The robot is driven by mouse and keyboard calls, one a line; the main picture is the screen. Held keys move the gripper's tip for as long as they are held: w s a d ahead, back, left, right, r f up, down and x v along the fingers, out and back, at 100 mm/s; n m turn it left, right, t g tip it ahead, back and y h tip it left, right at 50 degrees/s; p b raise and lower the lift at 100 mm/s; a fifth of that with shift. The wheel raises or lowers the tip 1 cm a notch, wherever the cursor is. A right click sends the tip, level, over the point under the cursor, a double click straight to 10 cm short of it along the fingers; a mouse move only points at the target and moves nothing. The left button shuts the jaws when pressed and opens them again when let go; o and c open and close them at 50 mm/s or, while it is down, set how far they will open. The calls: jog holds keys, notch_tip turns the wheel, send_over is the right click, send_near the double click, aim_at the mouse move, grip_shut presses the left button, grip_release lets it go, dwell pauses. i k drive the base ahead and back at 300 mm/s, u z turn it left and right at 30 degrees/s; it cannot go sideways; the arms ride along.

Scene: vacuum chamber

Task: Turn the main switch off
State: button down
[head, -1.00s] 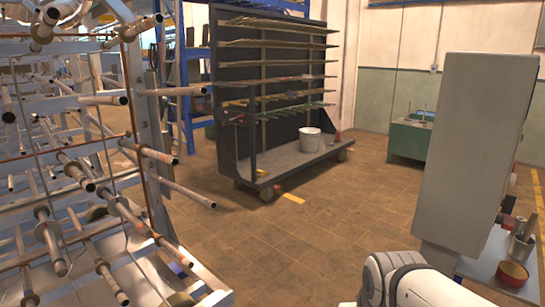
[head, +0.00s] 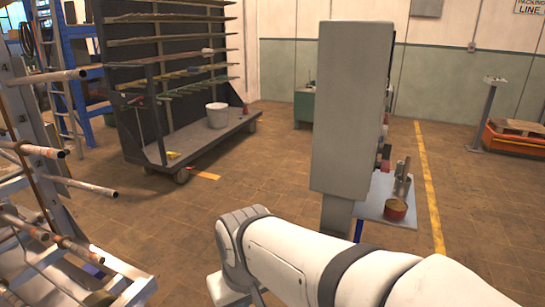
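A tall grey cabinet (head: 350,110) stands right of the middle on a narrow post, seen from its side and back. Small red and dark knobs (head: 385,150) stick out from its right edge, seen only side-on. I cannot tell which of them is the main switch or how it is set, as the cabinet's front is turned away. My white arm reaches across the bottom of the view, in front of the cabinet. My gripper is out of view.
A small shelf (head: 372,208) by the cabinet holds a red tin (head: 396,210) and metal cylinders. A rack cart (head: 210,140) with a white bucket (head: 217,115) stands left. A metal tube frame (head: 110,270) is at near left.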

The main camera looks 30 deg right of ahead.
aim_at(384, 165)
jog(key=u, duration=0.95)
jog(key=k, duration=1.45)
jog(key=z, duration=1.65)
jog(key=i, duration=1)
jog(key=z, duration=0.05)
jog(key=k, duration=0.5)
jog(key=z, duration=0.45)
